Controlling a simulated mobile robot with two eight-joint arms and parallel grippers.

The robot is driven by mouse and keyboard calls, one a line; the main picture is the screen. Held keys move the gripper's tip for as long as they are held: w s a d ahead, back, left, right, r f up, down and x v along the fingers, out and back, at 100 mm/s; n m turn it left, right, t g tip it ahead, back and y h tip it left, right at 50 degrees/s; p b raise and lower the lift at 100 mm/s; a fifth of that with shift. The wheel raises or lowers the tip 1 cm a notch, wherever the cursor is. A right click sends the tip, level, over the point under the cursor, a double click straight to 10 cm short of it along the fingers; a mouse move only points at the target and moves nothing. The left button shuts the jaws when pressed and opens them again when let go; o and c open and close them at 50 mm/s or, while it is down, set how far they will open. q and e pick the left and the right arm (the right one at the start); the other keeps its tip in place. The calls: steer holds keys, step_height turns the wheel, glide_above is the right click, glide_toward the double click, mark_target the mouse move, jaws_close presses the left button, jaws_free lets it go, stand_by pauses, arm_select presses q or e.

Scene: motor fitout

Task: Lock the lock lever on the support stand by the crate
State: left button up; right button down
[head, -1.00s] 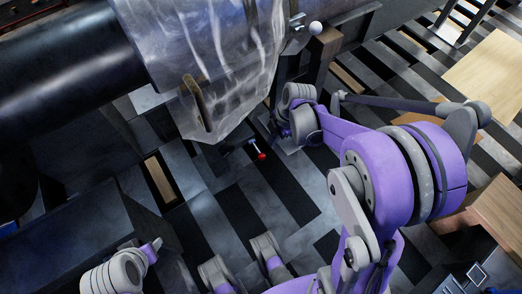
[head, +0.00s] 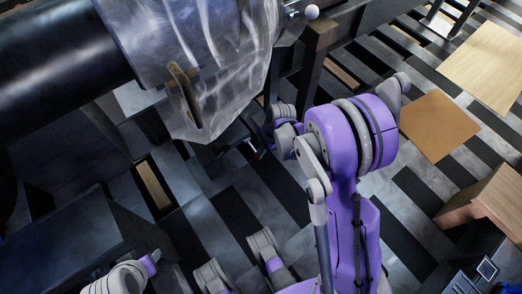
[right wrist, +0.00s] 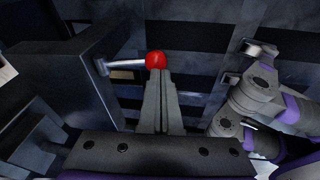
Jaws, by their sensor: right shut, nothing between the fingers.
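The lock lever, a pale metal rod (right wrist: 126,64) with a red ball knob (right wrist: 155,60), sticks out to the right from a dark block of the support stand (right wrist: 85,75) in the right wrist view. My right gripper (right wrist: 158,74) is shut and empty, its fingertips right at the near side of the red knob. Whether they touch it I cannot tell. In the head view the lever (head: 250,145) shows only as a small pale piece under the draped sheet, mostly lost beside my right arm. My right gripper is mostly hidden there behind its wrist. My left gripper is not in view.
A large dark cylinder (head: 60,70) with a translucent sheet (head: 205,50) hangs over the upper left. A white-knobbed lever (head: 312,12) stands at the top. A wooden crate (head: 492,205) is at right. A brown square (head: 438,125) lies on the striped floor.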

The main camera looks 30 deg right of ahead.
steer(key=shift+f, duration=0.1)
arm_select(q)
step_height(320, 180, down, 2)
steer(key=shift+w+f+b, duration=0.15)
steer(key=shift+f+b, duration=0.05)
steer(key=shift+b, duration=0.9)
arm_select(e)
steer(key=f, duration=0.2)
steer(key=f+t, duration=0.1)
steer(key=shift+s+f, duration=0.25)
steer(key=shift+f, duration=0.15)
